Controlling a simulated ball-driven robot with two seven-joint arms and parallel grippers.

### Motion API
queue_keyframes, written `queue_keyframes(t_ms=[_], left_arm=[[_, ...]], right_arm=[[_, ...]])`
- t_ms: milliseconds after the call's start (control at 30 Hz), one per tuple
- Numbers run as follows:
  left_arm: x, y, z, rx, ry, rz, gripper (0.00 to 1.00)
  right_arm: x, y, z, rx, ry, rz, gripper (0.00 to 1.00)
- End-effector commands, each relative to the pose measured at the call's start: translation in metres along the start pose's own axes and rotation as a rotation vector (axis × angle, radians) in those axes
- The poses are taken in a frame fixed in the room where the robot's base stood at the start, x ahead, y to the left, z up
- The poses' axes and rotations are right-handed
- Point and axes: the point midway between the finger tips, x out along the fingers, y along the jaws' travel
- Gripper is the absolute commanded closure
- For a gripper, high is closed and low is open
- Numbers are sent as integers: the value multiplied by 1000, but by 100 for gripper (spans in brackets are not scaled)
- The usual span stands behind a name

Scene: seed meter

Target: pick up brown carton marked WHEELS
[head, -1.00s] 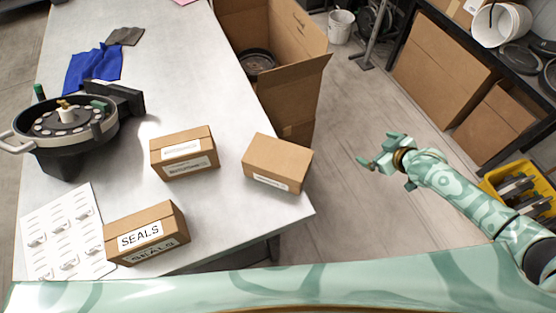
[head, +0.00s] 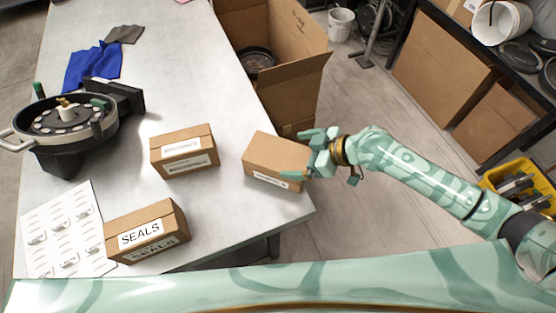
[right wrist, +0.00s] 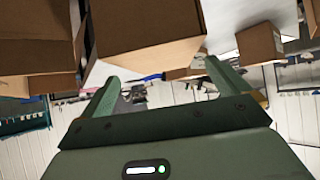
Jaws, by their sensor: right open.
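Three brown cartons stand on the table. The one at the table's right edge (head: 273,156) has a white label on its front face, too small to read; I cannot confirm that it says WHEELS. My right gripper (head: 302,156) is open at this carton's right end, its fingers on either side of that end; I cannot tell if they touch it. In the right wrist view a carton (right wrist: 145,28) is beyond and between the two open fingers. Another carton (head: 183,146) with unreadable labels stands to the left. The carton marked SEALS (head: 145,228) is at front left. My left gripper is not in view.
The grey table (head: 190,95) also holds a round seed meter (head: 62,128), a blue cloth (head: 93,68) and a white sheet with small parts (head: 62,238). A large open cardboard box (head: 295,85) stands beyond the table's right edge.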

Motion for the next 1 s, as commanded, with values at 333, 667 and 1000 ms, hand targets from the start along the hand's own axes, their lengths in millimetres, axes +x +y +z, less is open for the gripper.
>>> queue_keyframes(t_ms=[333, 667, 1000], left_arm=[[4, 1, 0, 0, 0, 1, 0], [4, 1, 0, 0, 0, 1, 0], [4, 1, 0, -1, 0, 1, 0]], right_arm=[[48, 0, 0, 2, 1, 0, 0], [54, 0, -1, 0, -1, 1, 6], [54, 0, -2, 1, 2, 2, 49]])
